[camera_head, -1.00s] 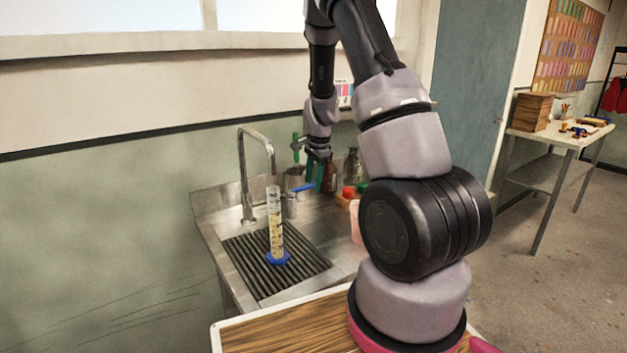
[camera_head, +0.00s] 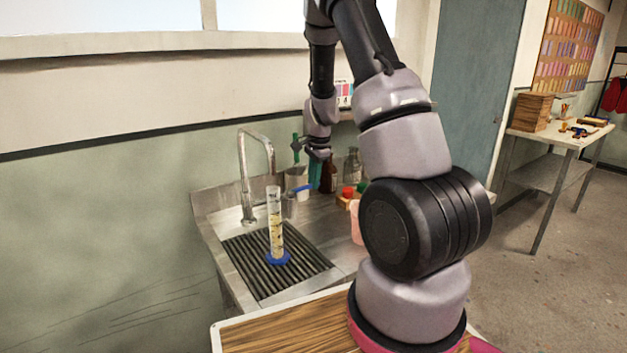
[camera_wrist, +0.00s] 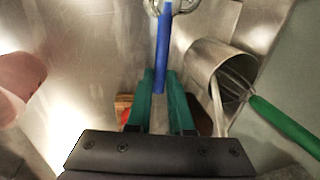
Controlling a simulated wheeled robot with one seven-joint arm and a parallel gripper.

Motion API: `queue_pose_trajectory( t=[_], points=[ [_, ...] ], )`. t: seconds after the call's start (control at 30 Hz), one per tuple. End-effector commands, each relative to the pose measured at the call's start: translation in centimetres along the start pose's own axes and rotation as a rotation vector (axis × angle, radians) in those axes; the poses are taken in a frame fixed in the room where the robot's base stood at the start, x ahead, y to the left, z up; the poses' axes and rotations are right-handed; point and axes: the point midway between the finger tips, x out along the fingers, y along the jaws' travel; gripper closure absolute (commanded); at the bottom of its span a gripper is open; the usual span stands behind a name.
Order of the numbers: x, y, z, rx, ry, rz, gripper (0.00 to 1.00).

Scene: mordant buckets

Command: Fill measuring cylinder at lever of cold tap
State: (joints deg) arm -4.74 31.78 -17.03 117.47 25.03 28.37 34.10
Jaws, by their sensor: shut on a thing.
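I cannot make out a water stream or the level inside. The tap's blue lever (camera_head: 302,187) sticks out to the right of the tap body; it also shows in the wrist view (camera_wrist: 162,55). My gripper (camera_head: 314,176) has green fingers and is at the lever's free end. In the wrist view my gripper (camera_wrist: 161,76) is shut on the lever, whose tip lies between the fingers.
A metal cup (camera_wrist: 212,65) with a green-handled tool (camera_wrist: 285,126) stands close beside my gripper. Brown bottles (camera_head: 329,175) and red-capped containers (camera_head: 348,192) stand behind and right. A pink vessel (camera_wrist: 18,78) is at left in the wrist view.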

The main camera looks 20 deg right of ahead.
Motion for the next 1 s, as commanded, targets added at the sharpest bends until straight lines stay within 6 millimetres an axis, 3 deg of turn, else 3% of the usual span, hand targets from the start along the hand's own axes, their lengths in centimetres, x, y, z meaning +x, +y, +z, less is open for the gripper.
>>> queue_pose_trajectory(
  t=[0.7, 1.0],
  points=[
    [-0.06, -0.06, 0.02, 0.002, 0.001, -0.002, 1.0],
    [-0.21, 0.76, 0.09, 0.104, 0.022, -0.001, 1.0]
  ],
)
